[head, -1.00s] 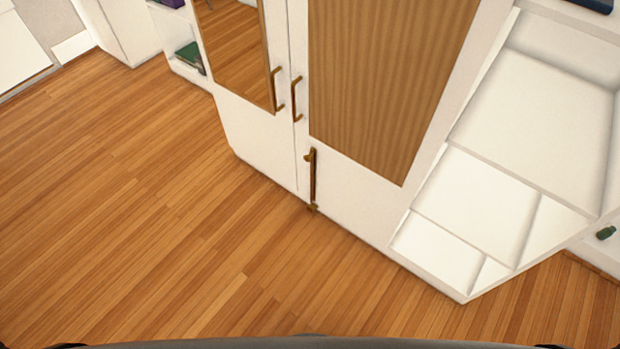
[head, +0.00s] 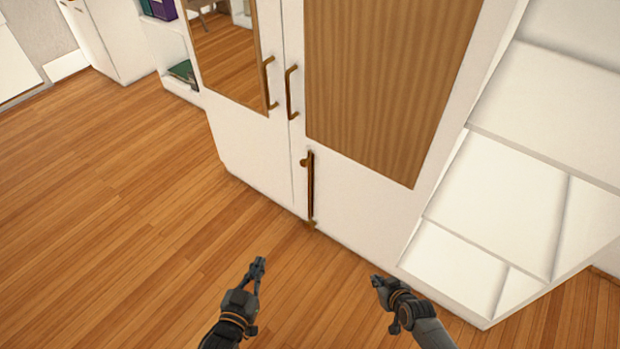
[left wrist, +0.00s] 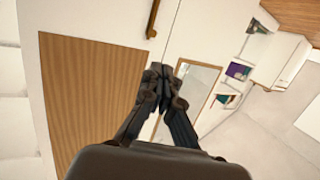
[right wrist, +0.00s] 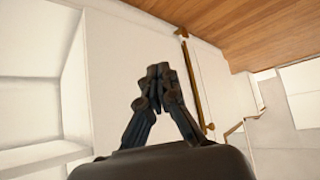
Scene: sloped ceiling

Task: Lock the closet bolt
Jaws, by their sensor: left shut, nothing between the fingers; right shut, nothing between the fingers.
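The brass closet bolt (head: 310,190) stands upright low on the right closet door, near the seam between the doors, with a knob (head: 304,162) near its top and its lower end by the door's bottom edge. It also shows in the right wrist view (right wrist: 195,85). The white closet (head: 350,190) has both doors closed. My left gripper (head: 259,264) is shut and empty, over the floor in front of and left of the bolt. My right gripper (head: 376,280) is shut and empty, to the right of and below the bolt. Neither gripper touches it.
Two brass door handles (head: 292,92) (head: 268,83) sit above the bolt. The left door carries a mirror (head: 225,50), the right a wood panel (head: 385,90). Wooden floor (head: 120,220) in front is clear.

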